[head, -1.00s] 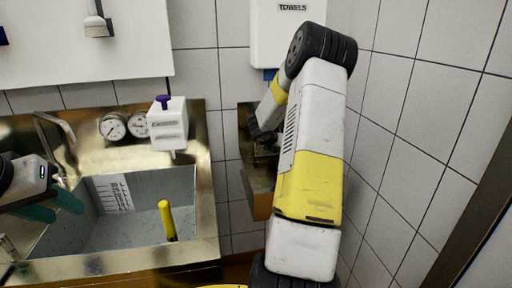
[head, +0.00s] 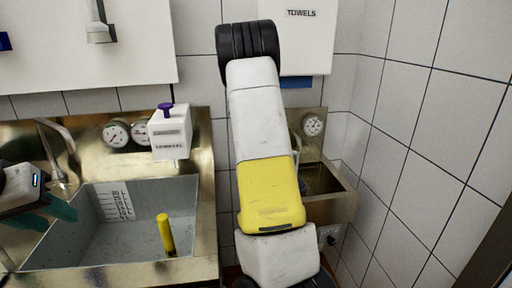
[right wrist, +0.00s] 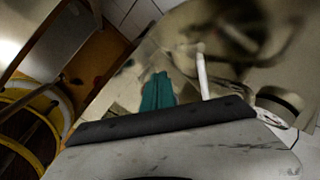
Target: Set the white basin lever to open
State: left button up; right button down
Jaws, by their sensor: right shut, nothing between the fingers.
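A slim white rod (right wrist: 203,76) stands beside my right gripper (right wrist: 157,92) in the right wrist view. It may be the white basin lever, but I cannot tell for certain, nor how it is set. The teal fingers are together and empty, left of the rod and apart from it in the picture. In the head view my right arm hides its gripper, and I make out no lever there. A small steel basin (head: 345,207) is on the wall right of that arm. My left gripper (head: 45,212) has its teal fingers apart over the left side of the large sink (head: 208,200).
A yellow post (head: 165,234) stands in the large sink. A white box with a purple knob (head: 170,137) and gauges (head: 116,132) sit behind it. A towel dispenser (head: 298,40) hangs above the small basin. A tiled wall (head: 430,150) bounds the right side.

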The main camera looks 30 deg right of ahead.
jog(key=s+d+r+n+g+h, duration=0.2)
jog(key=s+d+r+g+h, duration=0.1)
jog(key=d+r, duration=0.2)
jog(key=w+d+f, duration=0.3)
jog(key=d+f, duration=0.5)
jog(key=shift+w+d+f, duration=0.15)
jog(key=shift+f, duration=0.15)
jog(key=shift+w+d+n+t, duration=0.2)
jog(key=shift+w+d+n, duration=0.1)
jog(key=shift+w+d, duration=0.25)
jog(key=shift+w+d+n+t, duration=0.2)
jog(key=shift+w+d+n, duration=0.15)
jog(key=shift+d, duration=0.3)
